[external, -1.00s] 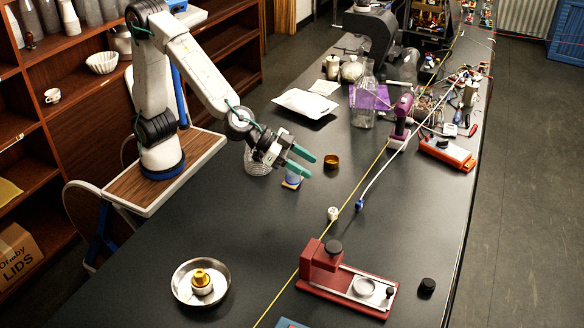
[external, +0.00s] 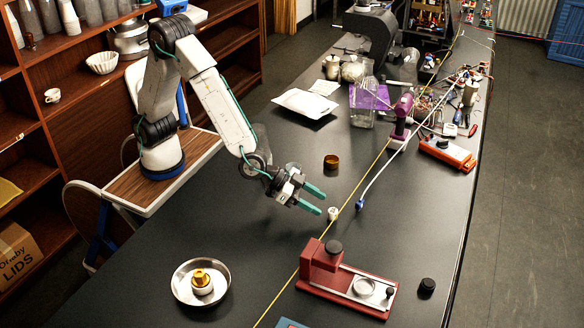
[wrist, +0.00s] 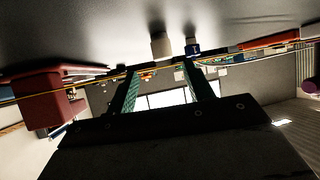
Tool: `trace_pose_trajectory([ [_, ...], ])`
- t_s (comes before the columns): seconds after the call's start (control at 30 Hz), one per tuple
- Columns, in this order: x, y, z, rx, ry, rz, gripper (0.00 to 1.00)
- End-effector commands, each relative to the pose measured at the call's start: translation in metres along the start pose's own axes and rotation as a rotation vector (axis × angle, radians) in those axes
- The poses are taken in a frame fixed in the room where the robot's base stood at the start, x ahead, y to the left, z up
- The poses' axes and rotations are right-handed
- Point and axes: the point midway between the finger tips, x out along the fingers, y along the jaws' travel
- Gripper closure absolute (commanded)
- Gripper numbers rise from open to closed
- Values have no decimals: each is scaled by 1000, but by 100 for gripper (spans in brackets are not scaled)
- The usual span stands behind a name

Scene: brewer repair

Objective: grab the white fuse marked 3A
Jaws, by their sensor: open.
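A small white cylinder (external: 333,213), likely the fuse, stands on the dark bench beside the yellow line; no 3A marking is readable. In the wrist view, which appears upside down, the white cylinder (wrist: 160,45) shows beyond the fingertips, between them. My gripper (external: 320,201) has its two green fingers spread and empty, just short of the white cylinder on its left side. The fingers also show in the wrist view (wrist: 160,70). I cannot tell whether a fingertip touches the cylinder.
A blue plug (external: 359,204) on a white cable lies just right of the cylinder. A brown cup (external: 331,161) stands behind. A red device (external: 322,262) sits in front, and a metal bowl (external: 180,292) at front left. The bench between bowl and gripper is clear.

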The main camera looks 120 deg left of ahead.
Motion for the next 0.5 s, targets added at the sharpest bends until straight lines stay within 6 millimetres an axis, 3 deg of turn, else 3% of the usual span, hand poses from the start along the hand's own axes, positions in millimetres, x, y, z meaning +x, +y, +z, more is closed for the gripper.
trace_pose_trajectory([
  [0.2,33,-5,0,0,0,0,48],
  [0.5,41,-5,-1,-1,1,1,48],
])
